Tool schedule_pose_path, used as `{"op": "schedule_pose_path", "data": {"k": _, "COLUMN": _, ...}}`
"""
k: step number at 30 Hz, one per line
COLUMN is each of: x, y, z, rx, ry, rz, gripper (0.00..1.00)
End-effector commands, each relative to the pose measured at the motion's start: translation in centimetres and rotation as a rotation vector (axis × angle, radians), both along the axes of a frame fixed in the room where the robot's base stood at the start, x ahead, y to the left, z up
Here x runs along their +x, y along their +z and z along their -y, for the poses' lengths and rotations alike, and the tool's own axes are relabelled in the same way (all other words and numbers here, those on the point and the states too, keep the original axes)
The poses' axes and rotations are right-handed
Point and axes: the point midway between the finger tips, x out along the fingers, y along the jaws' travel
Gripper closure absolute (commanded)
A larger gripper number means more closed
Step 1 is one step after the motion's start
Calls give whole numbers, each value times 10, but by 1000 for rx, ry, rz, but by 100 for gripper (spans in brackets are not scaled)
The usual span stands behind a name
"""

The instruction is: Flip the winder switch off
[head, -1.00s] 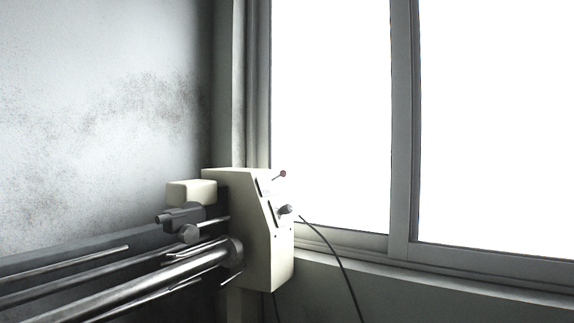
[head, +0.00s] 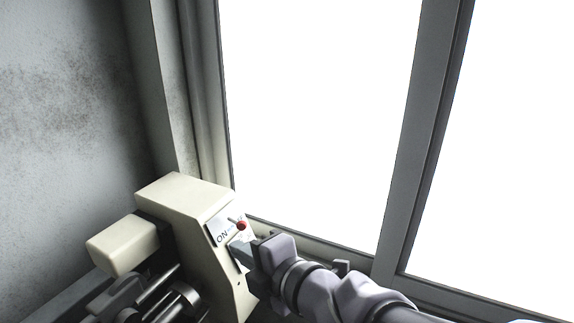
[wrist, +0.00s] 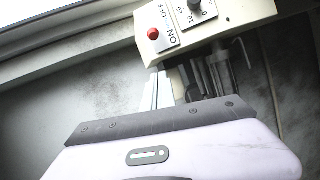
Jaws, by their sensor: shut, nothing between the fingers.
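The winder's cream control housing (head: 190,212) is at lower left in the head view and at the top of the wrist view (wrist: 235,18). Its switch is a short lever with a red ball tip (head: 241,225), beside an ON-OFF plate (head: 221,236). In the wrist view the red ball (wrist: 153,33) appears beside the word ON, and OFF is above it. My gripper (head: 241,253) is shut and empty, just below and right of the lever in the head view. Whether it touches the lever or housing cannot be told. It partly hides the housing's lower front.
A black dial knob (wrist: 194,5) with a numbered scale sits next to the switch in the wrist view. Metal rollers (head: 165,298) and a cream block (head: 122,245) are left of the housing. A window frame (head: 412,150) stands behind, close to my arm.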

Motion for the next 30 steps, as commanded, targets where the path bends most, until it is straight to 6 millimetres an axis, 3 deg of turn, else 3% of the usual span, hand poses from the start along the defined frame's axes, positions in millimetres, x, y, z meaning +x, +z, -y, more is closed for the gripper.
{"op": "schedule_pose_path", "data": {"k": 11, "x": 6, "y": -6, "z": -6, "rx": 2, "ry": -2, "rz": -3, "gripper": 100}}
{"op": "schedule_pose_path", "data": {"k": 24, "x": 66, "y": -33, "z": -70, "rx": 1, "ry": -3, "rz": -4, "gripper": 100}}
{"op": "schedule_pose_path", "data": {"k": 30, "x": 81, "y": -27, "z": -41, "rx": 2, "ry": -8, "rz": -1, "gripper": 100}}
